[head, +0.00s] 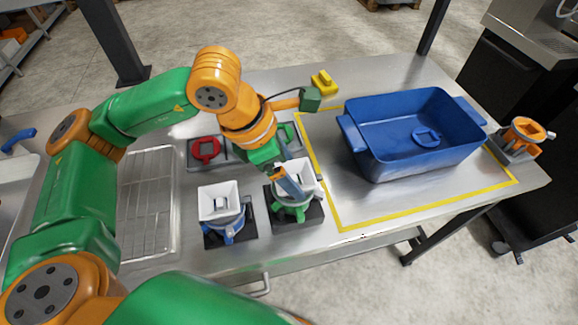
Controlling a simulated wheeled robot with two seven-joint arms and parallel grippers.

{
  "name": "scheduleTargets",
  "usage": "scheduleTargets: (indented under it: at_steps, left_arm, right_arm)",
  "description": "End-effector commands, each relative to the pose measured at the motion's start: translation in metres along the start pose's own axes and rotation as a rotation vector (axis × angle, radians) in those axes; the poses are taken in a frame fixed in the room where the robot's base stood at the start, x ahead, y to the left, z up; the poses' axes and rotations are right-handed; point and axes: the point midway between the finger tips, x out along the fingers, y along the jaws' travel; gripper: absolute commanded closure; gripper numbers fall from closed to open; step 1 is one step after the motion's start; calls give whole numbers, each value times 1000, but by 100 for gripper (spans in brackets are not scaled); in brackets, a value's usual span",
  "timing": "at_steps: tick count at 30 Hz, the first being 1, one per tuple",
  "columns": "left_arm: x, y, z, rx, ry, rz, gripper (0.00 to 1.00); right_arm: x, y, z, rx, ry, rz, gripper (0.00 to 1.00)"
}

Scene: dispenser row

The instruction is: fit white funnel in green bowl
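A white funnel (304,173) with a square mouth sits at the green bowl (292,211), which stands on a dark square base. The funnel looks roughly upright over the bowl; how deep it sits is hidden. My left gripper (288,184) is at the funnel's left side, its fingers pointing down and overlapping the rim. The fingers partly hide that side, and I cannot tell whether they are closed on the wall. My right gripper is not in view.
Another white funnel (217,199) sits on a blue bowl (230,229) just left. Behind are a red ring-shaped part (204,150) and a yellow part (323,83). A blue crate (376,170) stands right, inside yellow tape; an orange bowl (523,131) is beyond. A wire rack (147,200) lies left.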

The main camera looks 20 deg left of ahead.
Motion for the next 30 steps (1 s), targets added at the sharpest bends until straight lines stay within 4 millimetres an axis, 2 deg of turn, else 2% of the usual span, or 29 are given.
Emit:
scheduleTargets:
  at_steps: [17,30]
  left_arm:
    - [-2,0,0,0,0,0,8]
    - [-26,0,1,0,0,0,8]
  right_arm:
    - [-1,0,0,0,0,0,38]
    - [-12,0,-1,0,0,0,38]
